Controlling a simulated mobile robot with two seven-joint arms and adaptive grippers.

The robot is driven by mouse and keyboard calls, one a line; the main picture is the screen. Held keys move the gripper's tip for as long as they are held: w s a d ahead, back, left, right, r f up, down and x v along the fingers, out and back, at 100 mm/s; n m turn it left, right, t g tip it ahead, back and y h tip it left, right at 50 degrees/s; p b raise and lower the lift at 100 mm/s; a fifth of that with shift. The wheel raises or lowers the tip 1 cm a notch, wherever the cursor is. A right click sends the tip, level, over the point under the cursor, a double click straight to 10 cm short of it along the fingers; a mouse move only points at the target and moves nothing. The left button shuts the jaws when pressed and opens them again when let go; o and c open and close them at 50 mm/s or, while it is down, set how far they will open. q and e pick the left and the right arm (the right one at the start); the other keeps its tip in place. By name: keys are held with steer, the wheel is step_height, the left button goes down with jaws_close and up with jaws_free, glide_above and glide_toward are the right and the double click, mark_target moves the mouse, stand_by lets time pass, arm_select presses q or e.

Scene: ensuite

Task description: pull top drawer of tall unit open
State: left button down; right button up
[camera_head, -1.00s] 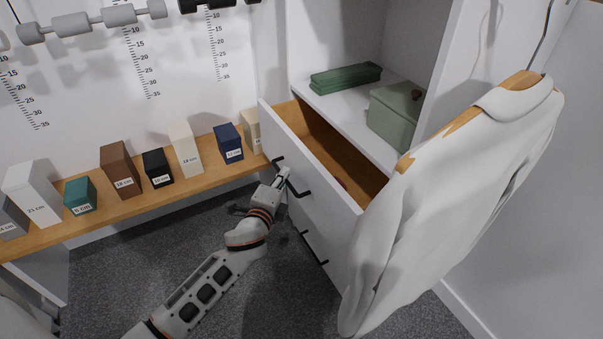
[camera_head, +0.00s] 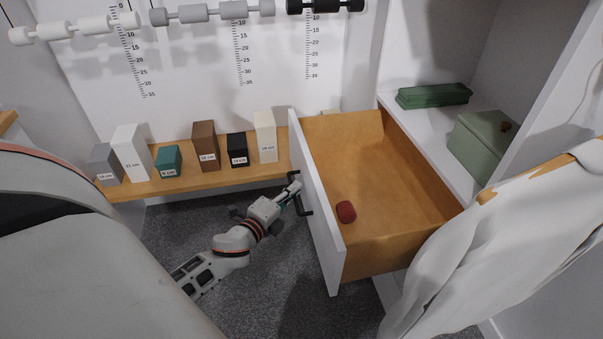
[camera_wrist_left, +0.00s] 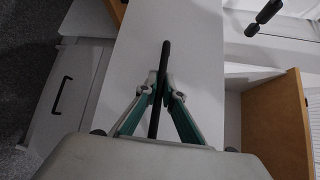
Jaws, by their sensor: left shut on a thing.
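The top drawer of the tall unit stands well out, its white front (camera_head: 318,215) facing left and its wooden inside (camera_head: 375,165) in view. A small dark red object (camera_head: 346,211) lies in the drawer near the front. My left gripper (camera_head: 293,188) is shut on the black bar handle (camera_head: 303,195) of this drawer. In the left wrist view the two fingers (camera_wrist_left: 162,85) close around the handle (camera_wrist_left: 164,60) against the white front. A lower drawer front with its own black handle (camera_wrist_left: 62,95) shows there too. My right gripper is not in view.
A wooden shelf (camera_head: 222,181) with several labelled boxes runs left of the drawer. A white garment (camera_head: 470,240) hangs close by at the right. Grey carpet (camera_head: 270,285) below is clear.

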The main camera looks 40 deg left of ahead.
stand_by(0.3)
arm_select(q)
steer(key=c, duration=2.2)
jaws_free()
steer(key=shift+o, duration=0.2)
steer(key=shift+s, duration=0.2)
steer(key=s+d+r, duration=0.1)
steer(key=s, duration=1)
steer(key=shift+s+d+r, duration=0.25)
steer(key=shift+r, duration=0.1)
